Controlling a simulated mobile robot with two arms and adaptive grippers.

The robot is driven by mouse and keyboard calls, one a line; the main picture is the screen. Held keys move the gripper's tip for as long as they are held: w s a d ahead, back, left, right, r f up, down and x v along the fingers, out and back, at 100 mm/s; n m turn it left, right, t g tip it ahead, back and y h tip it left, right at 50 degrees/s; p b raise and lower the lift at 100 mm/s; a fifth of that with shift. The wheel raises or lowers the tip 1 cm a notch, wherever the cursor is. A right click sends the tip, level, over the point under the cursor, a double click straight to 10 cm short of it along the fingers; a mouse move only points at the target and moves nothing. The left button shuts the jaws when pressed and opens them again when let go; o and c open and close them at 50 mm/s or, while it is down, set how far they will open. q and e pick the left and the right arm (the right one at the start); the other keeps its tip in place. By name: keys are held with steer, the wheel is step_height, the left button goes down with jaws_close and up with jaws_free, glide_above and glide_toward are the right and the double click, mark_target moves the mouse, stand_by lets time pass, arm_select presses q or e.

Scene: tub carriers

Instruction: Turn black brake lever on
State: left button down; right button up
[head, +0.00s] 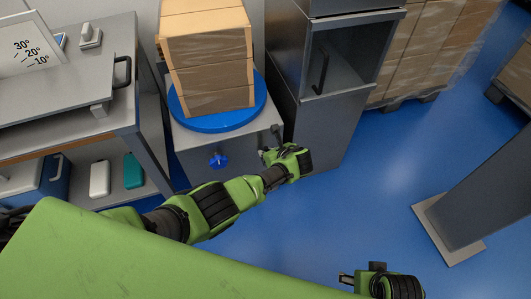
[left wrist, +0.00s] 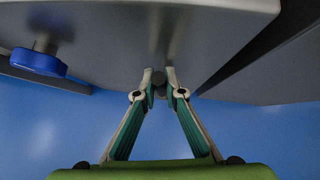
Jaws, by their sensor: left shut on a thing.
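The black brake lever (left wrist: 160,78) is on the front of a grey machine (head: 196,150), near its right corner. In the left wrist view my left gripper (left wrist: 159,84) has its pale fingertips closed on both sides of this small dark part. In the head view my left gripper (head: 268,155) is at the machine's front right corner, and the lever is mostly hidden there. My right gripper (head: 350,279) is at the bottom, away from the machine, and its finger opening is unclear.
A blue turntable (head: 210,123) on the machine bears stacked cardboard boxes (head: 208,60). A blue knob (head: 218,160) is on the machine's front, left of my gripper. A grey cabinet (head: 330,125) stands close on the right. A workbench (head: 75,125) is left. Blue floor (head: 370,190) is open at right.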

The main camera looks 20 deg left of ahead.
arm_select(q)
steer(key=c, duration=2.4)
jaws_free()
steer(key=shift+o, duration=0.2)
steer(key=v, duration=1.2)
steer(key=shift+d+f, duration=0.1)
